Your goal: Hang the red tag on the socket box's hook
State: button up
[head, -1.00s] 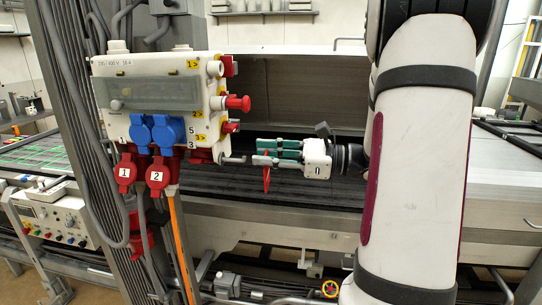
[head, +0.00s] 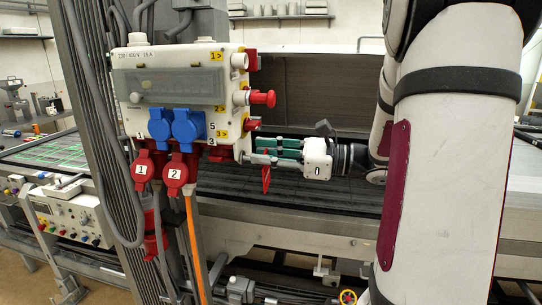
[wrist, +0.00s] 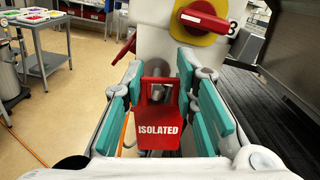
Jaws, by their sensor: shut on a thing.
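The red tag (head: 266,179) hangs down from between the fingertips of my gripper (head: 264,156). In the wrist view the tag (wrist: 160,116) reads "ISOLATED" and sits upright between the teal finger pads. My gripper is shut on it. The socket box (head: 128,62) is on the left in the head view. Its grey hook (head: 248,158) sticks out at the lower right, right at my fingertips. In the wrist view the hook (wrist: 180,88) shows just behind the tag's top edge. I cannot tell whether it passes through the tag's hole.
A red switch handle on a yellow plate (wrist: 202,20) is above the fingertips. Red knobs (head: 262,98) stick out of the box's right side. Blue sockets (head: 188,130) and red plugs (head: 174,174) are at its lower front. The dark conveyor bed (head: 325,198) lies below my gripper.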

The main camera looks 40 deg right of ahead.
jog(key=shift+x, duration=0.8)
jog(key=shift+w+a+f, duration=0.2)
jog(key=shift+f, duration=0.1)
jog(key=shift+w, duration=0.1)
jog(key=o, duration=0.9)
jog(key=v, duration=1.2)
